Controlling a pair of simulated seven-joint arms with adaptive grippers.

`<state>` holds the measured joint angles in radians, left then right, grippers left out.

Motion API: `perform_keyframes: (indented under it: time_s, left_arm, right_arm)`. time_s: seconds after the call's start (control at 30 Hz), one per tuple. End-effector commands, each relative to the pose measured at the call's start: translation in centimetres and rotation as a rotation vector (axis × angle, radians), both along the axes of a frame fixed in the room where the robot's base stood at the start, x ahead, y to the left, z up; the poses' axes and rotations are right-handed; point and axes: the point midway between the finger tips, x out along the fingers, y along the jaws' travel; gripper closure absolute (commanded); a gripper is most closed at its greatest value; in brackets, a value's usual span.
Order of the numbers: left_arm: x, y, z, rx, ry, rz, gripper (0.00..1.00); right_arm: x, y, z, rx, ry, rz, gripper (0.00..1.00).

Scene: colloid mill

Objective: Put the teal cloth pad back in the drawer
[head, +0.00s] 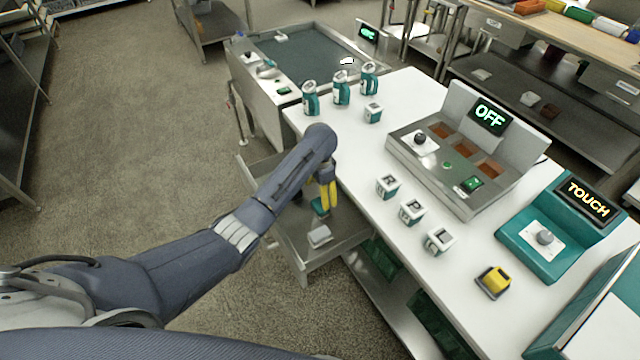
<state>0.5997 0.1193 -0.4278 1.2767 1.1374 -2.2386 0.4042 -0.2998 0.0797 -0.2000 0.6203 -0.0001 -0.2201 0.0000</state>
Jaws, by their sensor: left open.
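The drawer (345,241) under the white bench is pulled out, and its metal tray shows. My left arm reaches over it from the left. My left gripper (328,196), with yellow fingers, points down over the drawer and is open. A small teal piece (319,207), likely the teal cloth pad, shows just beside and below the fingertips. It appears in or just above the drawer; I cannot tell whether it touches the floor of the drawer. The fingers and arm partly hide it. My right gripper is not in view.
A light grey block (319,236) sits in the drawer. The white bench (330,150) holds several teal bottles, lettered cubes, a yellow-topped block (494,281), a console reading OFF (450,165) and a teal TOUCH unit (540,250). Open floor lies left.

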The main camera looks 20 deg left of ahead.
Motion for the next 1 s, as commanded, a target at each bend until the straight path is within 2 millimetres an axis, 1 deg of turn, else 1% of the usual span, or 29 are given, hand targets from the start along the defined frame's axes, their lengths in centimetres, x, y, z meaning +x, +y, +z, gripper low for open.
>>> perform_keyframes:
  time_s: [0.03, 0.2, 0.4, 0.6, 0.87, 1.0]
  left_arm:
    - [0.0, -0.1, 0.8, -0.003, -0.001, -0.001, 0.17]
    - [0.0, -0.1, 2.8, -0.001, 0.000, 0.000, 0.17]
    - [0.0, 0.0, 4.1, -0.002, 0.001, 0.000, 0.17]
    - [0.0, 0.0, 4.6, -0.001, 0.001, 0.001, 0.17]
    - [0.0, 0.0, 4.6, -0.001, 0.001, 0.001, 0.17]
    - [0.5, 0.2, 4.7, -0.018, -0.012, 0.026, 0.17]
  right_arm:
    - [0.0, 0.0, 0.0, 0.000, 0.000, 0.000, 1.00]
    - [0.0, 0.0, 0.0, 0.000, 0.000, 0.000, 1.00]
    - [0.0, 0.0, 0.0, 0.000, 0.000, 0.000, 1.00]
    - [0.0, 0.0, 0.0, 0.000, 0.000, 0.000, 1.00]
    - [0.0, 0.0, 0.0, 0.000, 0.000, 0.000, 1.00]
    - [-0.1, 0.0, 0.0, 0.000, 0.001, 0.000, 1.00]
